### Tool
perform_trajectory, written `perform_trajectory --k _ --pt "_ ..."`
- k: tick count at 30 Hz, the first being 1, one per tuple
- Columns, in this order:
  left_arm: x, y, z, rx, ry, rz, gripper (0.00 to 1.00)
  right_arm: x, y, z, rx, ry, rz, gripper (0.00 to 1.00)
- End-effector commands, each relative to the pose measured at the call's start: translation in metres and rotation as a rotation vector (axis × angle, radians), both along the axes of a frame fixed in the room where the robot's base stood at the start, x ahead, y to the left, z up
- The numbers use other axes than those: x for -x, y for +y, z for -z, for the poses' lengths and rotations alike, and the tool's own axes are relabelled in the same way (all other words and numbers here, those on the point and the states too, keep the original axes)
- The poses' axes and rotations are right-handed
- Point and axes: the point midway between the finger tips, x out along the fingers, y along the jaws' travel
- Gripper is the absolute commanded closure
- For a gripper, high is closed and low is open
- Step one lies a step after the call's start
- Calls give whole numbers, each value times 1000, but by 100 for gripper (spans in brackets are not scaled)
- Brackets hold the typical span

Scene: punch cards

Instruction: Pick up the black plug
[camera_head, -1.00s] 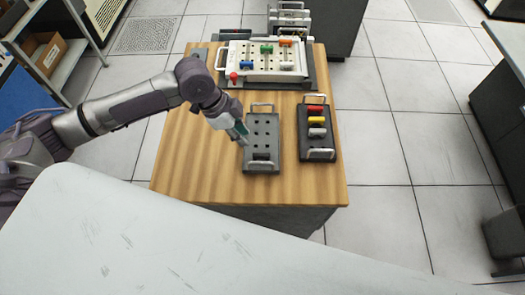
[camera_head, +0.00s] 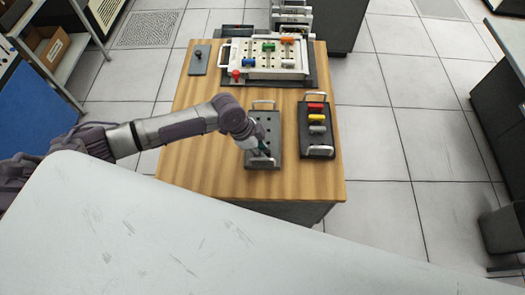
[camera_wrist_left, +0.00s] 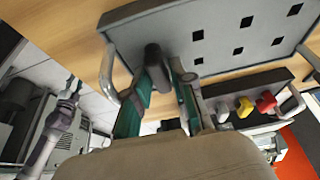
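The black plug (camera_wrist_left: 154,57) stands near the handle end of the dark grey board with square holes (camera_head: 274,135), which also shows in the left wrist view (camera_wrist_left: 215,45). My left gripper (camera_head: 265,150) is down at the near end of this board and mostly hides the plug in the head view. In the left wrist view its two teal fingers (camera_wrist_left: 162,80) stand on either side of the plug, with the plug in the gap. They look open; whether a finger touches the plug is unclear. A purple-grey arm (camera_wrist_left: 55,125), seemingly my right one, shows small; its gripper is unclear.
A black rack (camera_head: 317,148) with red, yellow and grey plugs stands just right of the board. A white panel (camera_head: 262,71) with coloured plugs lies at the back of the wooden table (camera_head: 195,165). The board has metal handles (camera_wrist_left: 107,75).

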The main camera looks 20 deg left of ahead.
Motion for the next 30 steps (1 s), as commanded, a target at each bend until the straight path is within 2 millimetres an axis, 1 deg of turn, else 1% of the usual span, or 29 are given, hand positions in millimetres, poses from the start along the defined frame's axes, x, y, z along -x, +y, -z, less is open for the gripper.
perform_trajectory --k 2,3,7,17,20,23,30 --pt "0 0 0 0 0 0 76 2 1 0 -1 3 1 60" --pt "0 0 0 0 0 0 78 3 2 0 -2 5 1 60" --pt "0 0 0 0 0 0 99 6 4 1 -4 9 3 60" --pt "-1 0 -3 1 -1 0 100 6 5 1 -5 9 3 60" --pt "-2 0 -12 3 -4 0 100 6 5 4 -5 10 3 60" --pt "-1 0 -30 1 -5 1 100 6 4 8 -5 9 4 60" --pt "-1 0 -78 1 -6 1 100 6 2 18 -2 9 3 60"
